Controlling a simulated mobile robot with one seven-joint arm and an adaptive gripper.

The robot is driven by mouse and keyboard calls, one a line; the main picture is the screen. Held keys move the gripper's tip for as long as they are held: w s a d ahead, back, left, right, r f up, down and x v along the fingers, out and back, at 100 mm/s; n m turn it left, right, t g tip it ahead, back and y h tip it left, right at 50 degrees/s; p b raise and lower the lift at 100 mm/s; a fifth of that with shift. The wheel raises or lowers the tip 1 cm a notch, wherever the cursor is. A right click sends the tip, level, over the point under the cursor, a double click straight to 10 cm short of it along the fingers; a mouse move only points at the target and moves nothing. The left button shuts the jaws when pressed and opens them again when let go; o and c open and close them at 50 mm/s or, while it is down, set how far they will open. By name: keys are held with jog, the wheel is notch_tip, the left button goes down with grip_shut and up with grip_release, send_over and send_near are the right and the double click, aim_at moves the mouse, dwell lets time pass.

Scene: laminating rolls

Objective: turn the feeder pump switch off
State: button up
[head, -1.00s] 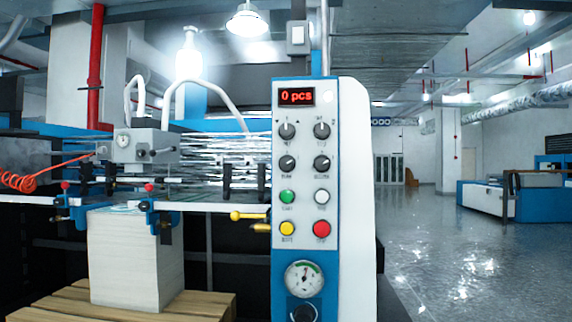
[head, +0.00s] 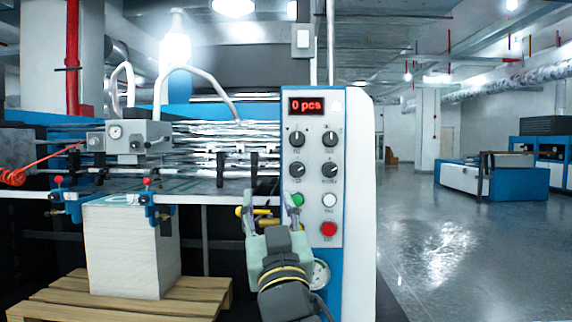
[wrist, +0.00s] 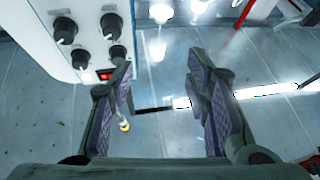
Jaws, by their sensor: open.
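The control panel (head: 313,185) has a red "0 pcs" display (head: 307,106) at its top. Below it are four black rotary switches: upper left (head: 297,141), upper right (head: 330,141), lower left (head: 297,170) and lower right (head: 330,170). Their labels are too small to read, so I cannot tell which is the feeder pump switch. My gripper (head: 271,210) is open and empty, fingers up, in front of the panel's lower left edge. It hides the yellow button. The wrist view shows the open fingers (wrist: 163,85) and the panel's knobs (wrist: 80,58) at upper left, apart from the fingers.
Green (head: 297,200), white (head: 329,200) and red (head: 328,229) buttons sit below the switches. A partly covered gauge (head: 320,273) is lower. A paper stack (head: 133,250) stands on a wooden pallet (head: 45,300) at left. The floor at right (head: 450,245) is open.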

aim_at(298, 172)
jog(key=w+d+m+h, duration=0.1)
jog(key=d+m+h, duration=0.1)
jog(key=d+h, duration=0.3)
jog(key=shift+y, duration=0.9)
jog(key=p+x, duration=0.1)
jog(key=x, duration=0.2)
jog(key=p+x, duration=0.2)
jog(key=x, duration=0.1)
jog(key=p+x, duration=0.1)
jog(key=x, duration=0.2)
jog(key=shift+w+d, duration=0.25)
jog(key=shift+d, duration=0.05)
jog(key=shift+w+a+r+p, duration=0.1)
jog(key=shift+w+p, duration=0.2)
jog(key=shift+w, duration=0.25)
jog(key=shift+c, duration=0.5)
grip_shut()
